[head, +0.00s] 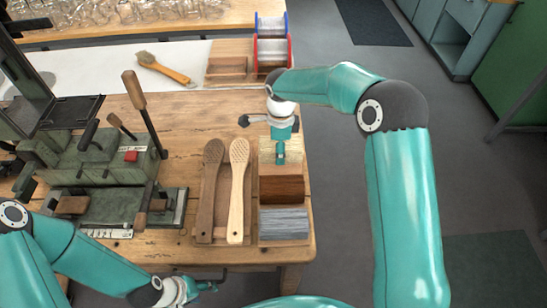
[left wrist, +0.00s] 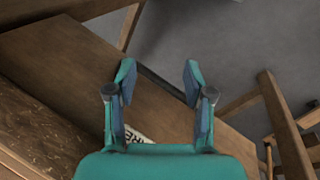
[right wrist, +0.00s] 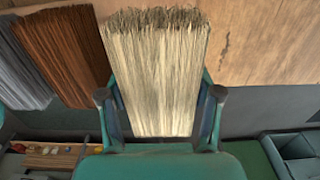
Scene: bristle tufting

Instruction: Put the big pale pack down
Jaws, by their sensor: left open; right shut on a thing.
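The big pale pack (head: 296,151) is a block of straw-coloured bristles at the back of a row of packs near the table's right edge. My right gripper (head: 280,152) is over it from behind and above. In the right wrist view the pale pack (right wrist: 157,60) stands between the two fingers, which are shut on its sides. I cannot tell whether its underside touches the surface below. My left gripper (head: 207,287) is open and empty, low at the table's front edge. Its spread fingers (left wrist: 158,82) show in the left wrist view.
A brown pack (head: 282,189) and a grey pack (head: 284,223) sit in front of the pale one. Two brush bodies (head: 238,195) lie in a wooden tray to the left. A green machine (head: 110,160) stands further left. Spools (head: 272,50) stand behind.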

